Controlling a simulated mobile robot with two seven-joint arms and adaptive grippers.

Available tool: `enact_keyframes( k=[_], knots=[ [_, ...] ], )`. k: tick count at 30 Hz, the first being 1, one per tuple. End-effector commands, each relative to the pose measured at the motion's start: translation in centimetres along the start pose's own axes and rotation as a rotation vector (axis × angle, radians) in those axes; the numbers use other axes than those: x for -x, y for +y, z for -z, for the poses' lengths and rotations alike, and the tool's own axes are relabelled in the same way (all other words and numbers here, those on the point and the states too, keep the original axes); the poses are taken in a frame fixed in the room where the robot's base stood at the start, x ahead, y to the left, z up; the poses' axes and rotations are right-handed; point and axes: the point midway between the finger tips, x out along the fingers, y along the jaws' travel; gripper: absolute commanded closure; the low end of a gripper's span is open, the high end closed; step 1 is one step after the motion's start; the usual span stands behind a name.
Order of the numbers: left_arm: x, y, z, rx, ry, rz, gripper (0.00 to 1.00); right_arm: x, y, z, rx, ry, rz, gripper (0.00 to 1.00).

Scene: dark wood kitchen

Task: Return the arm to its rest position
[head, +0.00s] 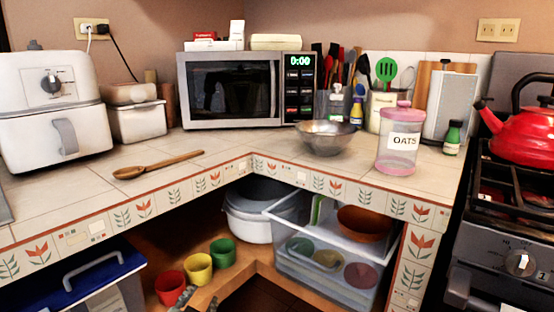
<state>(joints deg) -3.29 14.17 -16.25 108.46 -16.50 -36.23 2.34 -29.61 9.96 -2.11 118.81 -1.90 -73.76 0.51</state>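A small grey ridged part at the bottom edge, beside the red cup, looks like the tip of my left gripper (184,297). It is low in front of the lower shelf, and most of it is cut off by the frame. I cannot tell whether its fingers are open or shut, or whether it touches the red cup (170,287). No held thing shows. My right gripper is not in view.
The tiled counter (75,200) overhangs the shelf, with a wooden spoon (158,165), metal bowl (326,136) and oats jar (398,145) on it. Yellow (198,269) and green (222,252) cups stand by a clear bin (325,272). A stove (510,250) is at right.

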Motion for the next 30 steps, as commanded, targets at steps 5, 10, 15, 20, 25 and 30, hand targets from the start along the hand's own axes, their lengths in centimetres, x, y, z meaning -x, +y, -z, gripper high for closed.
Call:
enact_keyframes(
  k=[5, 10, 15, 20, 25, 30],
  knots=[
    [5.4, 2.2, -13.0, 0.126, -0.365, -0.055, 0.62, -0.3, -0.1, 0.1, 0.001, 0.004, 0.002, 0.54],
    [12.6, 4.4, -22.3, 0.218, -0.669, -0.111, 0.62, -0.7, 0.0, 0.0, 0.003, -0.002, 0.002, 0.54],
    [18.3, 5.8, -27.3, 0.271, -0.865, -0.152, 0.62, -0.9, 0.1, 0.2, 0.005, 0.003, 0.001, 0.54],
    [19.1, 6.0, -27.9, 0.278, -0.891, -0.159, 0.62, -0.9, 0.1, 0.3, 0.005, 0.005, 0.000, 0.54],
    [19.1, 6.0, -27.9, 0.278, -0.891, -0.159, 0.62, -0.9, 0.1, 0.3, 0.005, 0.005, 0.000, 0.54],
    [19.1, 6.0, -27.9, 0.278, -0.891, -0.159, 0.62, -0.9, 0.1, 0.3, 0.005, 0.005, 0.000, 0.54]
  ],
)
